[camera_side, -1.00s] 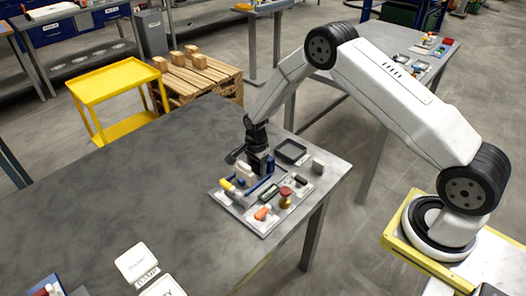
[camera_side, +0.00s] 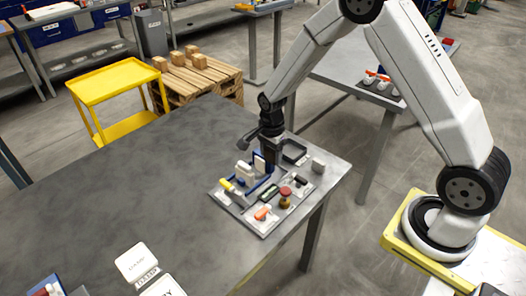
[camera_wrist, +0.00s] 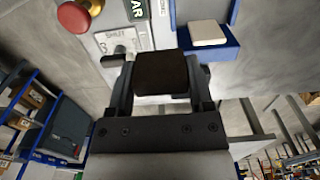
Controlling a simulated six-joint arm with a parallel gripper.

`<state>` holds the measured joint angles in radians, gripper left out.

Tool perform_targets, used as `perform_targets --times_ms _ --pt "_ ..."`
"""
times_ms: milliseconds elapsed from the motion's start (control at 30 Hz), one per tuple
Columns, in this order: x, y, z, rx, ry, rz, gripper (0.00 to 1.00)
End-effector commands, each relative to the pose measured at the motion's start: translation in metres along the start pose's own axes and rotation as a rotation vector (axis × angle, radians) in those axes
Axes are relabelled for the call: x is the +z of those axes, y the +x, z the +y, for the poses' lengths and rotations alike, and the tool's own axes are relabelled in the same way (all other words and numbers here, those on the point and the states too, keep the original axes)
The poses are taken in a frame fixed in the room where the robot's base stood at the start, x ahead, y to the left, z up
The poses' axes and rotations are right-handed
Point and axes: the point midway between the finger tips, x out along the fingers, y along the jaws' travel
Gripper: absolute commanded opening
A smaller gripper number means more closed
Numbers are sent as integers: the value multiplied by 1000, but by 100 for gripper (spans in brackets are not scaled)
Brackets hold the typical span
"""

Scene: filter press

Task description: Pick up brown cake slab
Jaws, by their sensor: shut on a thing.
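The brown cake slab (camera_wrist: 160,73) is a dark brown block between the fingers of my gripper (camera_wrist: 160,88) in the wrist view. My gripper is shut on it, with one finger on each side. In the side view my gripper (camera_side: 270,163) points down over the back part of the panel on the table. The slab is hard to tell from the dark fingers there. A white slab (camera_wrist: 208,33) sits in a blue tray (camera_wrist: 210,51) beside my gripper in the wrist view.
The panel (camera_side: 246,214) near the table's right corner carries several small parts, with a red knob (camera_side: 285,191) among them. A dark open tray (camera_side: 294,152) and a grey block (camera_side: 318,166) stand behind it. The table's left part (camera_side: 120,190) is mostly clear.

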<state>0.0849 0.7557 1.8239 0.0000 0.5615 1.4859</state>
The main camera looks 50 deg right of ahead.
Motion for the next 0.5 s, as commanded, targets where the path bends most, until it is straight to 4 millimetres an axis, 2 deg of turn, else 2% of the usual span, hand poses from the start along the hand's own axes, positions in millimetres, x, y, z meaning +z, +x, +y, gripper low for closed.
perform_targets --times_ms 300,500 --pt "3 -20 46 0 0 0 8" --pt "4 -29 65 -1 0 0 8"
